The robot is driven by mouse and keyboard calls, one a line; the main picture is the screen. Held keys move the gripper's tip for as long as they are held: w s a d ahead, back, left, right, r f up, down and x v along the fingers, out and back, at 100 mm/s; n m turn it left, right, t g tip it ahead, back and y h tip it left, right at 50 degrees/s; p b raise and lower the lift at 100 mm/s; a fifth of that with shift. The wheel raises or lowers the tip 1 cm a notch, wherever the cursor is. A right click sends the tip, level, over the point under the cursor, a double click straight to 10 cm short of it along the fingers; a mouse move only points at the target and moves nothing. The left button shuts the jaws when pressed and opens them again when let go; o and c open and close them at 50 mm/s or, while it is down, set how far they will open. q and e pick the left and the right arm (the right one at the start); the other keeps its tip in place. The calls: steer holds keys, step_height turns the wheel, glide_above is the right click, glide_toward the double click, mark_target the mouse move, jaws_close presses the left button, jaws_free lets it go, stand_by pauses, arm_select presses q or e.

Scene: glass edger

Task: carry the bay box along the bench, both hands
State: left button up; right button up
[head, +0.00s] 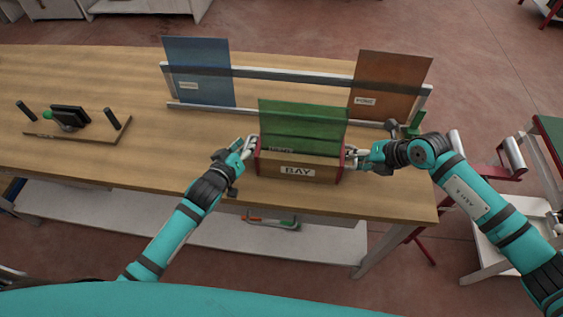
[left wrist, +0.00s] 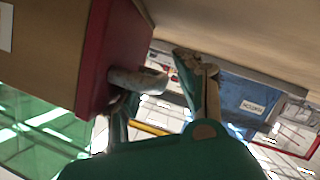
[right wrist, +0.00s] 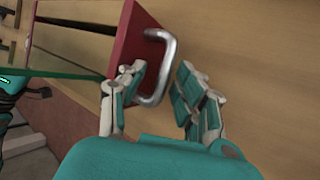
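The bay box (head: 297,171), brown with red ends and a "BAY" label, sits on the bench (head: 160,155) near the front edge. A green glass pane (head: 303,125) stands in it. My left gripper (head: 244,150) is at its left end; in the left wrist view the grey handle (left wrist: 140,80) lies between the spread fingers (left wrist: 160,100). My right gripper (head: 362,155) is at the right end. In the right wrist view the metal handle (right wrist: 160,65) passes between open fingers (right wrist: 160,90), one inside the loop and one outside, apart from the bar.
Behind the box a rack (head: 285,75) holds a blue pane (head: 197,70) and an orange pane (head: 390,85). A wooden board with black posts and a clamp (head: 75,125) lies at the left. Bench between board and box is mostly clear.

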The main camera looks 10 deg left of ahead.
arm_select(q)
steer(key=v, duration=0.7)
steer(key=shift+s, duration=0.3)
steer(key=shift+s+a+r, duration=0.1)
steer(key=shift+s+r, duration=0.05)
arm_select(e)
steer(key=shift+r, duration=0.1)
steer(key=v, duration=1.2)
